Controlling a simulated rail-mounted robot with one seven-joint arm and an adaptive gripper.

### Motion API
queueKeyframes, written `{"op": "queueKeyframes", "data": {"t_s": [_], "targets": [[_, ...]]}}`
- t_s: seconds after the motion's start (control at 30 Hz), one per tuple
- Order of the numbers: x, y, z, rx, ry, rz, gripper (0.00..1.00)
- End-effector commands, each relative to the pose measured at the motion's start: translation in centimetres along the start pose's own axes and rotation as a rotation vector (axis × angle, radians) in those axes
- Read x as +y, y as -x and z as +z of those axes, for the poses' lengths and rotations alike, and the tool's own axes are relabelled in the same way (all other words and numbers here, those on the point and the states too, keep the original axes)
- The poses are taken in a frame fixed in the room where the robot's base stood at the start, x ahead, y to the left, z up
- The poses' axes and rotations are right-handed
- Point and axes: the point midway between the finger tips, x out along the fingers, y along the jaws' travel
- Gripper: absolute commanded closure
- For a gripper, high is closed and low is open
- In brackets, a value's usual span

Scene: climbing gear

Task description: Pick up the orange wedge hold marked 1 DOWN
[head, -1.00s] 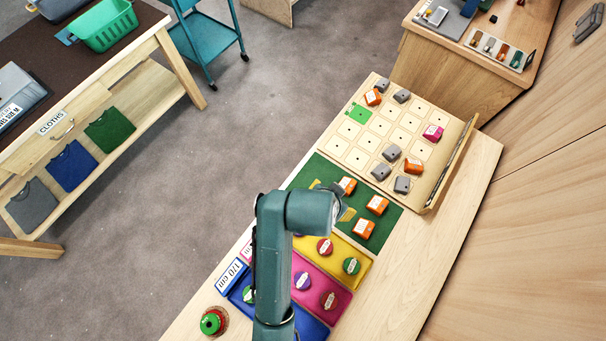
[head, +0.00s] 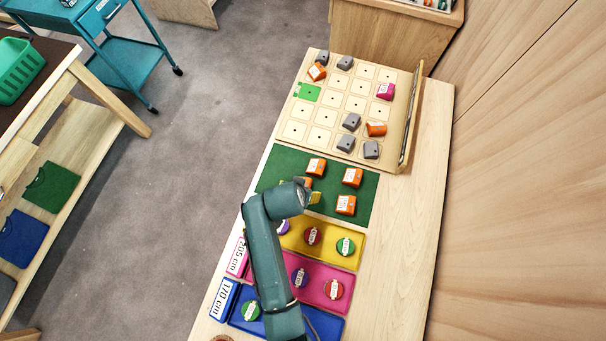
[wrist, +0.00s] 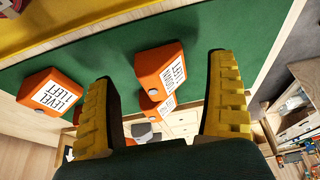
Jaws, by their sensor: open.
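My gripper (head: 312,196) is open and empty above the near left part of the green mat in the head view. In the wrist view, its yellow-tipped fingers (wrist: 163,72) stand wide apart. An orange wedge hold (wrist: 160,68) lies between them in the picture, with an upside-down label that I cannot read surely. A second orange hold (wrist: 50,95), labelled LEVEL 1 LEFT, is left of the fingers. Part of another label shows behind the middle hold. In the head view, orange holds on the mat include one (head: 316,166) at the back, one (head: 352,177) at the right and one (head: 346,205) nearer; another is partly hidden by my gripper.
Beyond the green mat (head: 275,178), a pale grid board (head: 296,130) carries grey, orange and magenta holds, with a raised panel (head: 412,115) along its right side. Yellow (head: 352,258), magenta (head: 340,303) and blue trays lie nearer me. The table's right strip is clear.

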Motion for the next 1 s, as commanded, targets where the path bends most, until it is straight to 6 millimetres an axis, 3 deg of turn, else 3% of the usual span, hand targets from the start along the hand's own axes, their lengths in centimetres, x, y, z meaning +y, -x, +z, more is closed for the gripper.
{"op": "queueKeyframes", "data": {"t_s": [0.13,0.4,0.47,0.8,1.0], "targets": [[0.0,-2.6,-0.1,-0.001,0.0,0.001,0.12],[0.0,-3.1,-0.1,0.0,0.0,0.0,0.12],[0.0,-3.1,-0.1,0.0,0.0,0.0,0.21],[0.0,-3.1,-0.1,0.0,0.0,0.0,0.82],[0.0,-3.1,-0.1,0.0,0.0,0.0,0.83]]}}
